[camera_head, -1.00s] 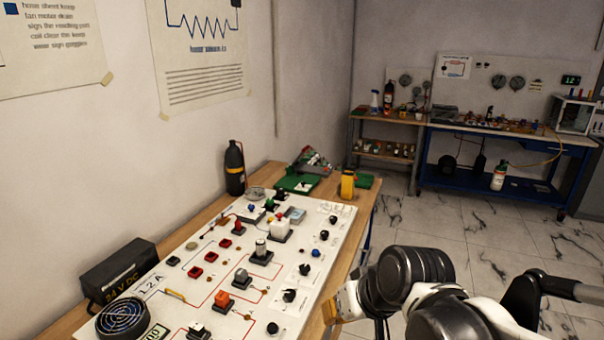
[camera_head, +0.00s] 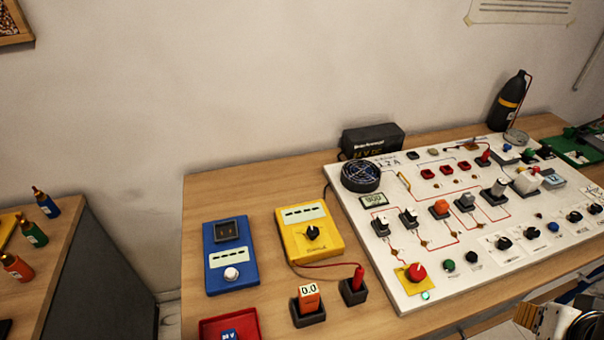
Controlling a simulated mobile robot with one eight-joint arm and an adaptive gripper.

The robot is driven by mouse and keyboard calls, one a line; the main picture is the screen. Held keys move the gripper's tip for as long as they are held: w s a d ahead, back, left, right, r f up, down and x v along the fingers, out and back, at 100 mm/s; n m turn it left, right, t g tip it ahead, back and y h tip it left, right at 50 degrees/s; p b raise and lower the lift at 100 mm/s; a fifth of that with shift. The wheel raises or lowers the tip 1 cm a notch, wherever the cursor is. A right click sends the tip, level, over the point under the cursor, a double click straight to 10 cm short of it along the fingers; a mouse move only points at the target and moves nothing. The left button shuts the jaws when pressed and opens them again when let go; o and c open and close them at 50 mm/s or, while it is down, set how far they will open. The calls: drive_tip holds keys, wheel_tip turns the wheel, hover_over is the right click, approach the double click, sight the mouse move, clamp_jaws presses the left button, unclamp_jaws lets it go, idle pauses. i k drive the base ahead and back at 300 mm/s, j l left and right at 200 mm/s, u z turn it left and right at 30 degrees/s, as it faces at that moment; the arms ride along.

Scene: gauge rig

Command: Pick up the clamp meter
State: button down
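I cannot tell for sure which thing is the clamp meter. A small orange device (camera_head: 309,299) with a "0.0" display stands upright in a black holder at the bench's front. A yellow handheld meter (camera_head: 311,237) with a black dial lies flat behind it. A blue meter (camera_head: 231,262) with a white knob lies to the left. Part of my arm's end, with my gripper (camera_head: 530,317), shows at the lower right edge, cut off by the frame. It is right of these meters and apart from them. Its fingers are not clear.
A red probe (camera_head: 358,279) in a black holder stands beside the orange device. A red tray (camera_head: 212,328) is at the front left. The white circuit panel (camera_head: 400,288) fills the bench's right. A second bench (camera_head: 62,265) stands left across a gap.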

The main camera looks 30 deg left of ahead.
sight(308, 293)
drive_tip(key=k+u, duration=0.2)
drive_tip(key=u, duration=1.35)
